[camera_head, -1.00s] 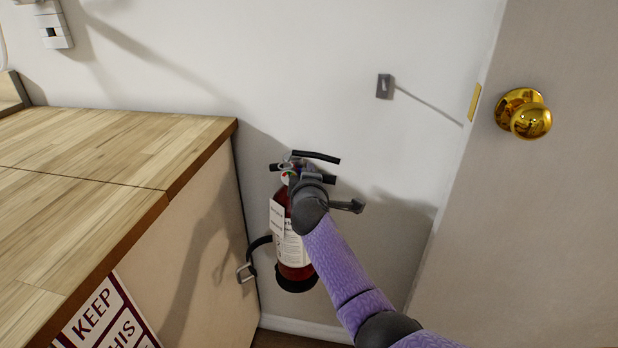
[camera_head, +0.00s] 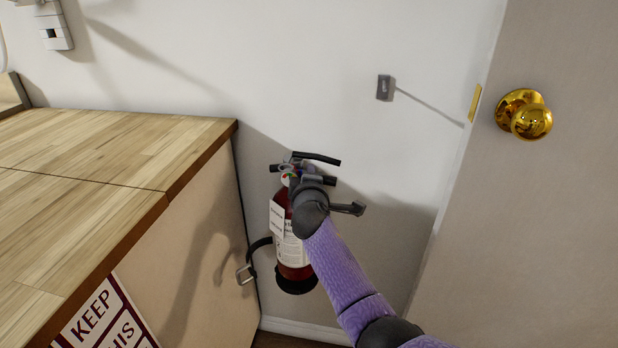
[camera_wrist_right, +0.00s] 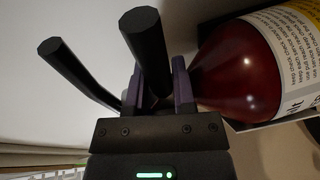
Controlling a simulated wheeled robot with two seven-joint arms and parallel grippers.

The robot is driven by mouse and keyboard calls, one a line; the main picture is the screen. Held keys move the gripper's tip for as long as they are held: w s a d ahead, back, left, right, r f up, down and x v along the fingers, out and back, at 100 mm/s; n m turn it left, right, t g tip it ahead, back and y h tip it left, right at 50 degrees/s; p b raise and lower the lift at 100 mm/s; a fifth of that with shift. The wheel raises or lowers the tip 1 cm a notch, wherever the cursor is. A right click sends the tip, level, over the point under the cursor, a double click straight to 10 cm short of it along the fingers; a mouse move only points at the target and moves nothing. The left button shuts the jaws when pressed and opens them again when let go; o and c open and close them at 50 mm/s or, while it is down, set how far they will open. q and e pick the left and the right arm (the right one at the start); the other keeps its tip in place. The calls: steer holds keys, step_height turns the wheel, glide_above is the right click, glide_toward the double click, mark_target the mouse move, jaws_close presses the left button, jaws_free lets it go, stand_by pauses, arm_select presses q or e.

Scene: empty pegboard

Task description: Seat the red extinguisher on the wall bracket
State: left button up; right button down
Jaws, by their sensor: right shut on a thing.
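The red extinguisher (camera_head: 290,245) is upright against the white wall, just right of the wooden counter. A black strap with a metal buckle (camera_head: 245,273) reaches out to the left of its lower body. My right gripper (camera_head: 300,180) is at the extinguisher's neck, below its black top lever. My left gripper is not in view.
The wooden counter (camera_head: 110,160) stands close on the left, with a sign (camera_head: 105,318) on its side. A small grey box (camera_head: 385,88) is on the wall above right. A door with a brass knob (camera_head: 524,114) is at the right.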

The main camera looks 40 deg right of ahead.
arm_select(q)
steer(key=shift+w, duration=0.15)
arm_select(e)
steer(key=shift+r, duration=0.35)
steer(key=shift+f, duration=0.1)
steer(key=shift+w+f+b, duration=0.1)
steer(key=shift+f+b, duration=0.2)
steer(key=shift+f, duration=0.05)
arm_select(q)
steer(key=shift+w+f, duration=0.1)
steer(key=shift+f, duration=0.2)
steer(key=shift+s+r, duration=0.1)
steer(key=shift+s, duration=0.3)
arm_select(e)
steer(key=shift+f, duration=0.2)
steer(key=shift+f+b, duration=0.5)
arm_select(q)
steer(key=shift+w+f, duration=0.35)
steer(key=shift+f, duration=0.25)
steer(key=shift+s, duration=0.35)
